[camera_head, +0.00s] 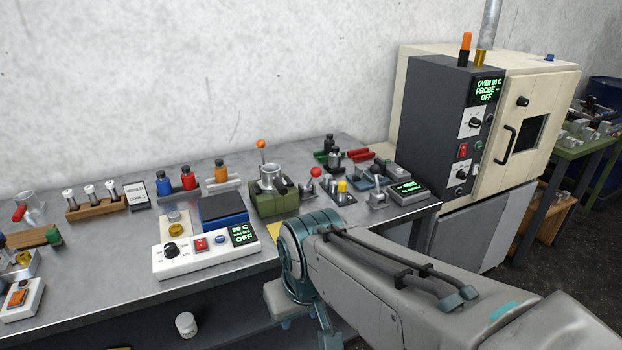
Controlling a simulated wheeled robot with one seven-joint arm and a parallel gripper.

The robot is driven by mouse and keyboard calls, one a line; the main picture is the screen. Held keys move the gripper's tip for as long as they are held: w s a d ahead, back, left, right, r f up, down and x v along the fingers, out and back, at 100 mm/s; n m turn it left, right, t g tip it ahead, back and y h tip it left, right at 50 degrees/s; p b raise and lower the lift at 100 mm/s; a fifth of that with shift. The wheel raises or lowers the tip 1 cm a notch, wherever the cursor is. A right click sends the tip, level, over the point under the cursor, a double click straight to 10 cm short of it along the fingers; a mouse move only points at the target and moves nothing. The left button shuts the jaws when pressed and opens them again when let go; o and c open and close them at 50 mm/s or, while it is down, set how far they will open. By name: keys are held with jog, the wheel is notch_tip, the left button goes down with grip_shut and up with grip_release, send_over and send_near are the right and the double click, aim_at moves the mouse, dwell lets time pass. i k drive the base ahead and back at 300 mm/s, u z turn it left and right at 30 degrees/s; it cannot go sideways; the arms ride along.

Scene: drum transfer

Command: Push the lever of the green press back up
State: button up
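The green press (275,204) stands on the grey bench near its middle, with a metal cylinder (271,178) on top. A thin rod with an orange ball (261,143) rises upright at its back. A rod with a red ball (316,172) stands at its right, beside a dark handle-like part. I cannot tell which of these is the press's lever. My arm's teal joint is in front of the bench, below the press in the picture. My gripper's fingers do not show; the arm's end is hidden or out of frame.
A white heater box (207,253) with a display stands left of the press. Bottles (189,180) and a vial rack (92,199) stand farther left. Small fixtures and a display box (409,191) stand to the right. A large oven (485,140) is beyond the bench's right end.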

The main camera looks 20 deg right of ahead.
aim_at(316, 172)
jog(key=z, duration=0.85)
jog(key=i, duration=1.1)
jog(key=u, duration=0.2)
jog(key=k, duration=0.3)
jog(key=u, duration=0.05)
